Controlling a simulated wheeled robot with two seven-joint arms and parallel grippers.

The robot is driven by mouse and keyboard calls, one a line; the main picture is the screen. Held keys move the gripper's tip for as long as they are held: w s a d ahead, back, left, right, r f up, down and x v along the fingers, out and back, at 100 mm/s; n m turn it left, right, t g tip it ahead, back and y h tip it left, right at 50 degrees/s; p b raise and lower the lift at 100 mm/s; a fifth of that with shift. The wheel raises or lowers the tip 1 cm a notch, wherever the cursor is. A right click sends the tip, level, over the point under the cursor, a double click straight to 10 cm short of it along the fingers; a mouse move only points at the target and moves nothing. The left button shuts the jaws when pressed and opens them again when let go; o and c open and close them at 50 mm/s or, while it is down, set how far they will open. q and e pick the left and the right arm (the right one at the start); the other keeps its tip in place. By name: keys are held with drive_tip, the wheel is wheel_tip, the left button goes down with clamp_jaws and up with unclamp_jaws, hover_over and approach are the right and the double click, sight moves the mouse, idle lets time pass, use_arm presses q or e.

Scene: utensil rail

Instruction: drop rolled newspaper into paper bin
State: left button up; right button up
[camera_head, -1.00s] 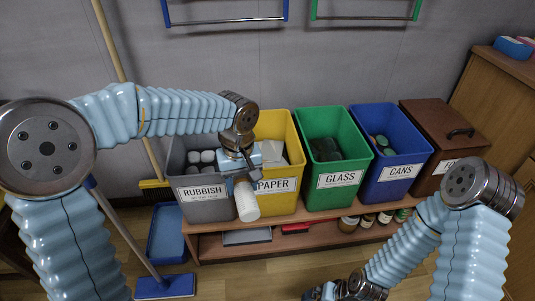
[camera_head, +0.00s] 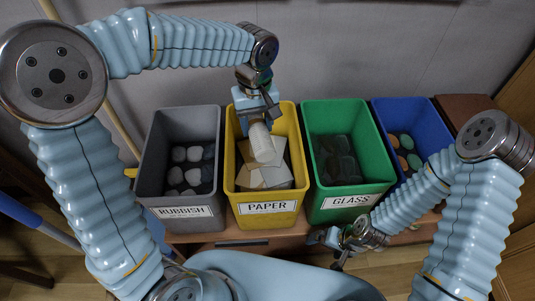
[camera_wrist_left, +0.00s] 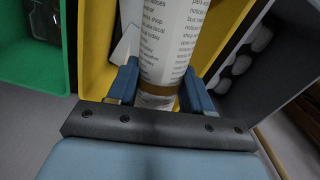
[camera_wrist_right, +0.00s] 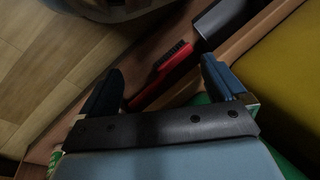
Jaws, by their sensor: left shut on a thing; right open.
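The rolled newspaper (camera_head: 262,142) is a pale, printed cylinder. My left gripper (camera_head: 257,117) is shut on one end of it and holds it over the open yellow paper bin (camera_head: 268,207), tilted toward me. The left wrist view shows the newspaper (camera_wrist_left: 172,40) between the fingers (camera_wrist_left: 158,88), with yellow bin walls behind it. The paper bin holds pale sheets or boxes. My right gripper (camera_head: 338,247) is low in front of the glass bin. In the right wrist view its fingers (camera_wrist_right: 160,85) are apart and empty.
The grey rubbish bin (camera_head: 180,211) stands left of the paper bin. The green glass bin (camera_head: 347,203) and blue cans bin (camera_head: 420,107) stand to the right. A red brush-like thing (camera_wrist_right: 163,75) lies below, near the right gripper.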

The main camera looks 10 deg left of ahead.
use_arm(q)
wheel_tip(320, 180, down, 6)
drive_tip(key=b, duration=0.4)
drive_tip(key=shift+r, duration=0.1)
drive_tip(key=o, duration=1.2)
drive_tip(key=shift+c, duration=0.2)
wheel_tip(320, 180, up, 13)
drive_tip(key=shift+f+p, duration=0.1)
drive_tip(key=shift+p, duration=0.65)
drive_tip(key=shift+r, duration=0.5)
